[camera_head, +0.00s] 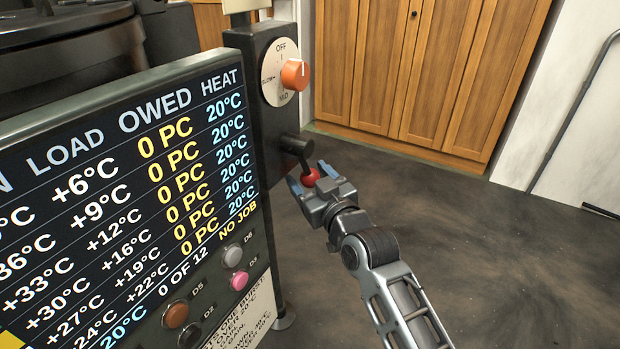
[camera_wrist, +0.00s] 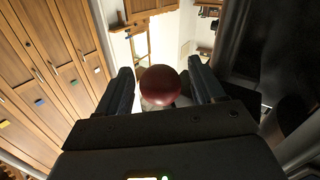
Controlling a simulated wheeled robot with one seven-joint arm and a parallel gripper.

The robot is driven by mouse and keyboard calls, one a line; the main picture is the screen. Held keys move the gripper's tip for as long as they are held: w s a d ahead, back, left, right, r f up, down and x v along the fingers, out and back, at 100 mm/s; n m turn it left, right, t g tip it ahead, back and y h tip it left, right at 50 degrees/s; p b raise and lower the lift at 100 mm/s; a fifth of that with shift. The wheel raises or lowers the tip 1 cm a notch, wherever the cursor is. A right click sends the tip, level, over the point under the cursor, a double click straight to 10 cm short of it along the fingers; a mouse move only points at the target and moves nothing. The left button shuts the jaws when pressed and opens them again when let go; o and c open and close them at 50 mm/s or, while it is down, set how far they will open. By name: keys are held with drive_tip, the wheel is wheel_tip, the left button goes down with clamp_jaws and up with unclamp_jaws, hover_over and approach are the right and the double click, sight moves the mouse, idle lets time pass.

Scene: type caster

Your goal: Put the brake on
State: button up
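A black lever (camera_head: 296,146) with a red ball knob (camera_head: 312,178) at its lower end sticks out from the dark post of the machine. The knob hangs down and to the right of the lever's pivot. My gripper (camera_head: 307,173) is at the knob, with one blue-tipped finger on each side of it. In the wrist view the red knob (camera_wrist: 160,84) sits between the two dark fingers of my gripper (camera_wrist: 161,88), with a narrow gap on each side. The gripper is open around the knob. Most of the lever is hidden in the wrist view.
An orange dial (camera_head: 295,74) marked OFF, SLOW and MID is on the post above the lever. A display board (camera_head: 130,200) with several buttons, including a pink one (camera_head: 239,280), stands left. Wooden cabinets (camera_head: 400,75) line the back. The dark floor (camera_head: 520,260) at right is clear.

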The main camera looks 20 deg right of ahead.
clamp_jaws()
idle(0.4)
drive_tip(key=shift+s+a+r+p, duration=0.1)
drive_tip(key=shift+p, duration=0.4)
drive_tip(key=shift+a+m+p, duration=0.1)
drive_tip(key=shift+m+p, duration=0.2)
drive_tip(key=shift+p, duration=0.15)
drive_tip(key=a+p, duration=0.1)
drive_tip(key=p, duration=0.2)
drive_tip(key=s+m+g+p, duration=0.1)
drive_tip(key=p, duration=0.2)
drive_tip(key=shift+s+a+m+g, duration=0.2)
drive_tip(key=shift+a+m+g, duration=0.1)
drive_tip(key=shift+a, duration=0.05)
drive_tip(key=s+a+m+g+p, duration=0.1)
drive_tip(key=p, duration=0.2)
drive_tip(key=s+a+m+g+y+p, duration=0.1)
drive_tip(key=a+p, duration=0.1)
drive_tip(key=p, duration=0.2)
drive_tip(key=s+a+m+g+p, duration=0.1)
drive_tip(key=p, duration=0.2)
drive_tip(key=shift+a+f+m, duration=0.15)
drive_tip(key=shift+f+m, duration=0.15)
drive_tip(key=shift+m, duration=0.1)
